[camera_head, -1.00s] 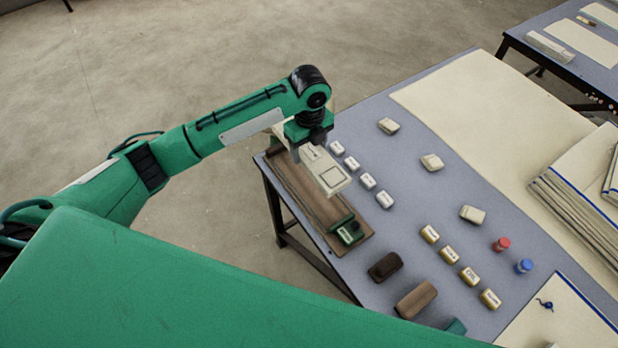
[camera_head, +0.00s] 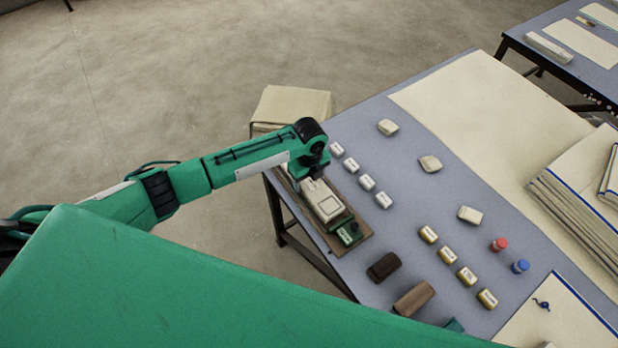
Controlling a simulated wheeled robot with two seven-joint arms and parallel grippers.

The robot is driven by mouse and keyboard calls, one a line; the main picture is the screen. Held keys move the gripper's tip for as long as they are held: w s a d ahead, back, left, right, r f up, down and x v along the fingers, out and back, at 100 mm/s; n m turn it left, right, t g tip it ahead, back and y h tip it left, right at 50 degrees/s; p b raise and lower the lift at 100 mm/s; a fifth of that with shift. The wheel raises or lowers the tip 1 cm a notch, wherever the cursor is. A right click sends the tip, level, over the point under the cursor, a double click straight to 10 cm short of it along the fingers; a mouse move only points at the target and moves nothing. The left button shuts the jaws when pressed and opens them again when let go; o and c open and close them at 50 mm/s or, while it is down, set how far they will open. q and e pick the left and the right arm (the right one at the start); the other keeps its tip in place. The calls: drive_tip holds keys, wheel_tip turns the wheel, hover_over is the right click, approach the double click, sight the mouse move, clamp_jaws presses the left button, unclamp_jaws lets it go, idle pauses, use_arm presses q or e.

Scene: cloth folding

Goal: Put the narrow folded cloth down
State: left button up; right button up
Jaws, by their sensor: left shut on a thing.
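My left gripper (camera_head: 318,178) is low over the left end of the blue-grey table (camera_head: 400,215). It is shut on a pale narrow piece (camera_head: 325,203), which looks like the narrow folded cloth. The piece lies lengthwise over a brown board (camera_head: 357,240) at the table's left edge. The fingertips are hidden, and I cannot tell whether the piece touches the board. My right gripper is not in view.
A cream box-like thing (camera_head: 290,105) stands beyond the table's left end, partly behind my arm. Several small white blocks (camera_head: 367,182) line the right of the board. Dark (camera_head: 384,266) and brown (camera_head: 413,298) blocks lie nearer. A large cream sheet (camera_head: 490,110) covers the back right.

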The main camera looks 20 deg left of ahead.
sight(309, 180)
use_arm(q)
drive_tip(key=shift+s+f, duration=0.1)
drive_tip(key=shift+f, duration=0.15)
drive_tip(key=o, duration=1)
drive_tip(key=shift+f, duration=0.15)
drive_tip(key=shift+o, duration=0.2)
drive_tip(key=shift+f, duration=0.1)
drive_tip(key=shift+s, duration=0.1)
drive_tip(key=shift+s+f, duration=0.1)
wheel_tip(309, 180, up, 13)
drive_tip(key=b, duration=0.1)
drive_tip(key=shift+w, duration=0.25)
